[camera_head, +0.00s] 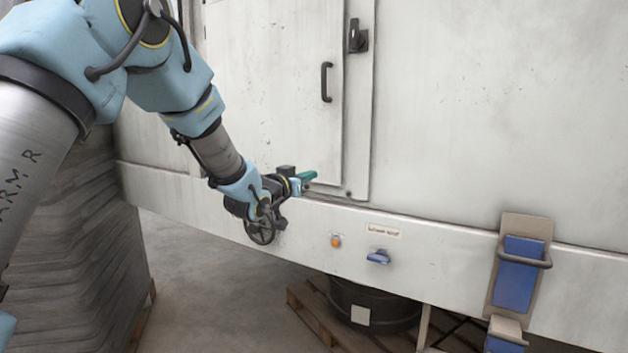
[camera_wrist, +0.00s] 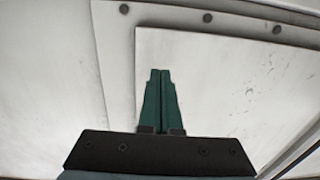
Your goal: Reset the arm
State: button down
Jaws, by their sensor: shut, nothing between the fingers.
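My arm reaches in from the upper left of the head view. My gripper (camera_head: 309,176) has green fingers and is in front of the white cabinet, near the lower edge of its door (camera_head: 270,80). In the wrist view my gripper (camera_wrist: 160,75) shows its two green fingers side by side and touching, with nothing between them. Behind the fingers is a pale panel. I cannot tell whether the fingertips touch the cabinet.
The door has a black handle (camera_head: 326,82) and a black latch (camera_head: 357,36). Below are an orange button (camera_head: 336,241), a blue knob (camera_head: 378,257) and a label (camera_head: 384,231). A blue-padded bracket (camera_head: 518,272) is at right. A wrapped stack (camera_head: 85,230) stands left; a black drum (camera_head: 375,305) is underneath.

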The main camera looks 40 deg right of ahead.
jog(key=b+v, duration=0.2)
jog(key=v, duration=0.5)
jog(key=shift+w+b, duration=0.15)
jog(key=shift+b, duration=0.15)
jog(key=shift+f, duration=0.1)
jog(key=w+a+f+n+t+y, duration=0.3)
jog(key=w+a+f+y, duration=0.15)
jog(key=w+a, duration=0.5)
jog(key=w+a+f+n+y, duration=0.2)
jog(key=a+f+y, duration=0.2)
jog(key=a, duration=0.7)
jog(key=w+a+f+n+y, duration=0.1)
jog(key=a+f+n+y, duration=0.25)
jog(key=a, duration=0.85)
jog(key=s+a+f+n+g+y, duration=0.2)
jog(key=s+a, duration=0.5)
jog(key=a, duration=0.4)
jog(key=s+a+f+n+g+y, duration=0.3)
jog(key=s+a, duration=0.5)
jog(key=a, duration=0.3)
notch_tip(320, 180, down, 2)
jog(key=shift+f+g, duration=0.1)
jog(key=shift+g, duration=0.7)
